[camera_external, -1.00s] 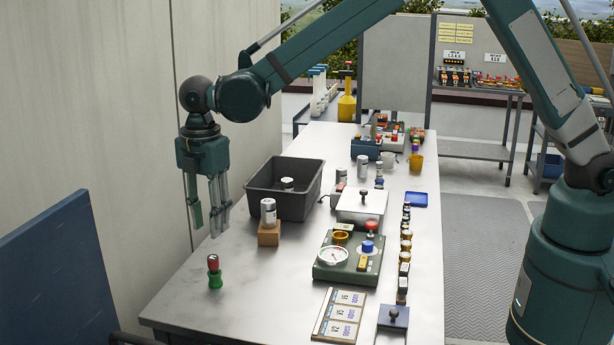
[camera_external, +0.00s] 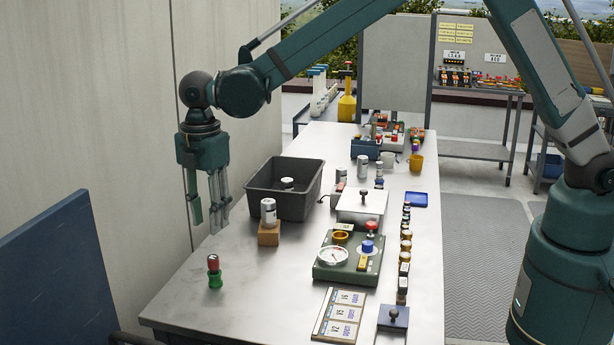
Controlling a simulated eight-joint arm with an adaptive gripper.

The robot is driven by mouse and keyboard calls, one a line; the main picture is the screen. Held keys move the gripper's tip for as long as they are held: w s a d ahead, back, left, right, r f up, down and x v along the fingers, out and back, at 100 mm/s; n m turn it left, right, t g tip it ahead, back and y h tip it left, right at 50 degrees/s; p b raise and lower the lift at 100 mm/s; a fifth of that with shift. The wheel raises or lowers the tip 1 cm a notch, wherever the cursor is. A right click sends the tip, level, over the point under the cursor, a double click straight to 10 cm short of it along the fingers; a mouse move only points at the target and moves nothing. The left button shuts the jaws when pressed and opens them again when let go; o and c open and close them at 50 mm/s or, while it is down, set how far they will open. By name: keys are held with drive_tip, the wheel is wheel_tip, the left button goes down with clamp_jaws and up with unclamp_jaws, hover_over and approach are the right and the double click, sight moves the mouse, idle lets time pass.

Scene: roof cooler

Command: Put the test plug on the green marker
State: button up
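A small upright piece with a red top and dark middle (camera_external: 214,265), which looks like the test plug, stands at the near left of the bench. Its foot is on a small green round piece (camera_external: 215,282); I cannot tell whether this is the green marker or part of the plug. My gripper (camera_external: 207,222) hangs with its fingers pointing down, above the bench's left edge and apart from the plug. A gap shows between the fingers, with nothing visible in it. No other green marker shows clearly.
A dark grey bin (camera_external: 285,208) and a can on a wooden block (camera_external: 269,235) stand right of my gripper. A green device with a dial (camera_external: 345,270), cards (camera_external: 338,315) and a row of small jars (camera_external: 405,245) lie farther right. The bench around the plug is clear.

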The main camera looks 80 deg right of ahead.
drive_tip(key=s+d+r+m+t, duration=0.2)
drive_tip(key=s+d+r+m, duration=0.25)
drive_tip(key=s+r, duration=0.6)
drive_tip(key=s+d+r+m+t, duration=0.1)
drive_tip(key=s+d+r+m, duration=0.2)
drive_tip(key=s+d+r, duration=0.55)
drive_tip(key=s+d+m+t, duration=0.2)
drive_tip(key=s+m, duration=0.2)
drive_tip(key=s, duration=1)
drive_tip(key=s+d+m+t, duration=0.2)
drive_tip(key=s+m, duration=0.2)
drive_tip(key=s, duration=1.1)
drive_tip(key=shift+d, duration=0.3)
drive_tip(key=shift+s+f, duration=0.1)
drive_tip(key=shift+f, duration=0.05)
wheel_tip(320, 180, down, 9)
drive_tip(key=b, duration=0.9)
drive_tip(key=shift+r, duration=0.2)
